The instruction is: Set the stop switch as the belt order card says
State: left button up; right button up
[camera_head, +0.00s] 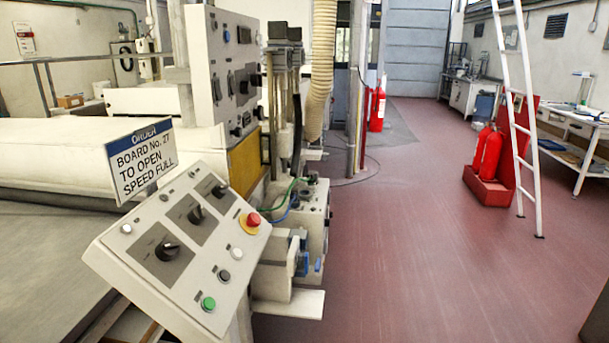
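The order card (143,162) stands at the back edge of a tilted grey control panel (150,285). It reads "ORDER", "BOARD No. 27" (last character slightly unclear), "TO OPEN", "SPEED FULL". No line about a stop is legible. A red mushroom button (252,220) with a yellow collar sits at the panel's right edge. Whether it is pressed in or out cannot be told. Three black rotary knobs run diagonally: the near one (167,249), the middle one (196,213) and the far one (219,189). Their labels are too small to read. Neither gripper is in view.
A green button (208,303) and pale buttons (223,275) share the panel. A taller switch cabinet (228,65) stands behind. A white ladder (520,120) and red extinguishers (487,155) are at the right. The red floor (420,240) right of the panel is clear.

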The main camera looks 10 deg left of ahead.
aim_at(219, 190)
jog(key=i+l, duration=0.55)
jog(key=i, duration=0.3)
jog(key=i+l+z, duration=0.1)
jog(key=i+l, duration=0.45)
jog(key=i, duration=0.3)
jog(key=i+l+u, duration=0.1)
jog(key=i+u, duration=0.15)
jog(key=u, duration=0.25)
jog(key=i+l+u, duration=0.15)
jog(key=i+u, duration=0.15)
jog(key=u, duration=0.15)
jog(key=i+l+u, duration=0.2)
jog(key=u, duration=0.3)
jog(key=i+l+u, duration=0.15)
jog(key=l+u, duration=0.3)
